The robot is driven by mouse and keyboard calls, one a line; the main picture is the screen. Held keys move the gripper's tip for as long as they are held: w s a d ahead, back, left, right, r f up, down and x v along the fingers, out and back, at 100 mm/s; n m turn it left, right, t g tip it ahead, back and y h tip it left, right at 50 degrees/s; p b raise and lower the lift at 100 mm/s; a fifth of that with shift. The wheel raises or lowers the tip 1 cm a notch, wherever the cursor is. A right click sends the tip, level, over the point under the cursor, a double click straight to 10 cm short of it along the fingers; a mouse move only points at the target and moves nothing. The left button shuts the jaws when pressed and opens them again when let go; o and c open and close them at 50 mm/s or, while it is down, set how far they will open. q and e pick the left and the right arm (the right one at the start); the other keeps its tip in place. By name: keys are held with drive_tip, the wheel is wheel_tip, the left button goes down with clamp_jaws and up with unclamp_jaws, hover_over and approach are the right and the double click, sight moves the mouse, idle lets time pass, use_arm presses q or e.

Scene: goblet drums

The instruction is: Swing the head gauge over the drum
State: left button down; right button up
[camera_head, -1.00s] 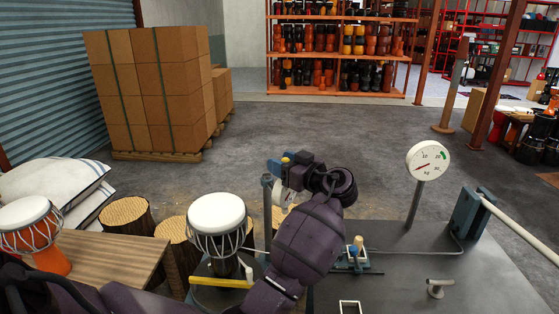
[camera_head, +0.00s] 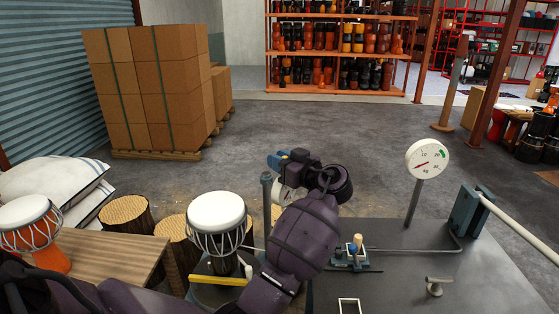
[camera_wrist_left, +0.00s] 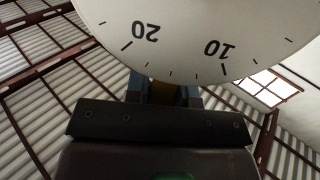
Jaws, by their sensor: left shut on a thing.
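A goblet drum with a white head (camera_head: 216,212) stands upright on a dark round base, left of my left arm. My left gripper (camera_head: 288,160) is right of and behind the drum, shut on a part of the head gauge. The head gauge's white dial (camera_head: 284,195) shows partly below the gripper, beside a grey post (camera_head: 266,190). My arm hides much of it. In the left wrist view the dial (camera_wrist_left: 200,35) is close, with 20 and 10 upside down; the grasp point is unclear. The dial appears beside the drum, not above it. My right gripper is out of view.
A yellow bar (camera_head: 217,280) lies in front of the drum's foot. A round gauge on a stalk (camera_head: 427,158) and a blue bracket with a pale bar (camera_head: 470,212) stand on the grey bench (camera_head: 400,290). An orange drum (camera_head: 30,225) stands on a wooden table (camera_head: 110,258).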

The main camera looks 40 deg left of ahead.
use_arm(q)
drive_tip(key=shift+s, duration=0.1)
drive_tip(key=s+a+m+t+h+p, duration=0.5)
drive_tip(key=a+m+t+h+p, duration=0.1)
drive_tip(key=a+t, duration=0.5)
drive_tip(key=m+p, duration=0.1)
drive_tip(key=m, duration=0.1)
drive_tip(key=shift+a+m+t+h, duration=0.2)
drive_tip(key=shift+m+t+h, duration=0.1)
drive_tip(key=shift+m+h, duration=0.1)
drive_tip(key=shift+s+r, duration=0.1)
